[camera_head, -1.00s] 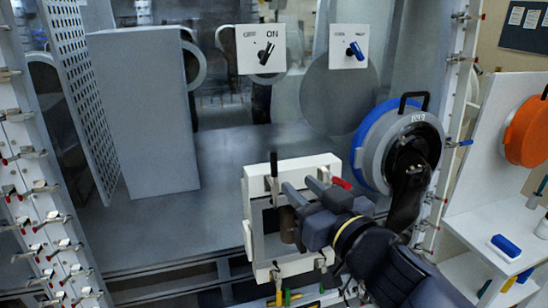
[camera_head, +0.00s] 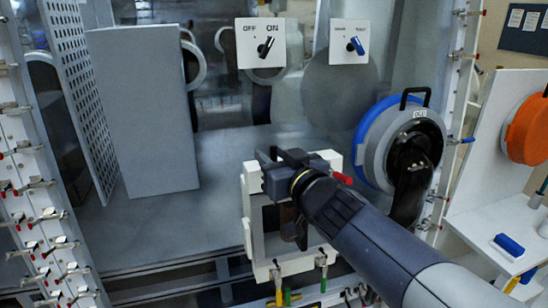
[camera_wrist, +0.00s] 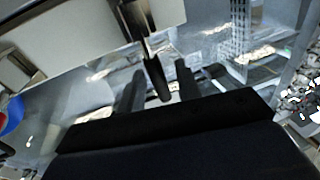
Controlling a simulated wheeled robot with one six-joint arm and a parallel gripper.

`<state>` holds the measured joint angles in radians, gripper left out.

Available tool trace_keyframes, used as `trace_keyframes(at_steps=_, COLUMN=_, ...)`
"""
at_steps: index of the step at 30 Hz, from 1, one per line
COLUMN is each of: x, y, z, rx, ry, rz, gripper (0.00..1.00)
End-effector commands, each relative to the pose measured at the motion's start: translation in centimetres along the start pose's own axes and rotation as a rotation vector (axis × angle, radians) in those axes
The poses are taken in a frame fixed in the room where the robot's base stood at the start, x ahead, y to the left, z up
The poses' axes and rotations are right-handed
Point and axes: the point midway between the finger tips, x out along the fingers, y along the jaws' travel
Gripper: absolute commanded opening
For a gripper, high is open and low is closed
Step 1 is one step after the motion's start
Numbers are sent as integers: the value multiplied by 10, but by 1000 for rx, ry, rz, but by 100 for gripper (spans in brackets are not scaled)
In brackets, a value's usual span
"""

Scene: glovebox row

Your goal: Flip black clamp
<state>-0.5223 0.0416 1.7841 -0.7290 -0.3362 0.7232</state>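The black clamp's dark handle (camera_wrist: 155,78) shows in the wrist view, pointing down from the edge of a pale frame. My gripper (camera_wrist: 160,70) is open, with one finger on each side of the handle. A gap shows on both sides, so the fingers do not look closed on it. In the head view my gripper (camera_head: 268,156) is at the top left corner of the white frame (camera_head: 251,205). There the gripper and wrist hide the black clamp.
A red clamp handle (camera_head: 342,178) is at the frame's right, close to my arm. A round blue and grey port (camera_head: 373,150) stands to the right. A tall grey box (camera_head: 145,110) stands to the left.

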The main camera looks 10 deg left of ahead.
Motion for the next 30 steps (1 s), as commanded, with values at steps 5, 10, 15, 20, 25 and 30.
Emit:
trace_keyframes(at_steps=5, x=0, y=0, z=0, rx=0, ry=0, rz=0, gripper=33)
trace_keyframes(at_steps=10, x=0, y=0, z=0, rx=0, ry=0, rz=0, gripper=21)
trace_keyframes(at_steps=15, x=0, y=0, z=0, rx=0, ry=0, rz=0, gripper=7)
trace_keyframes(at_steps=20, x=0, y=0, z=0, rx=0, ry=0, rz=0, gripper=0)
trace_keyframes(at_steps=25, x=0, y=0, z=0, rx=0, ry=0, rz=0, gripper=0)
trace_keyframes(at_steps=30, x=0, y=0, z=0, rx=0, ry=1, rz=0, gripper=0)
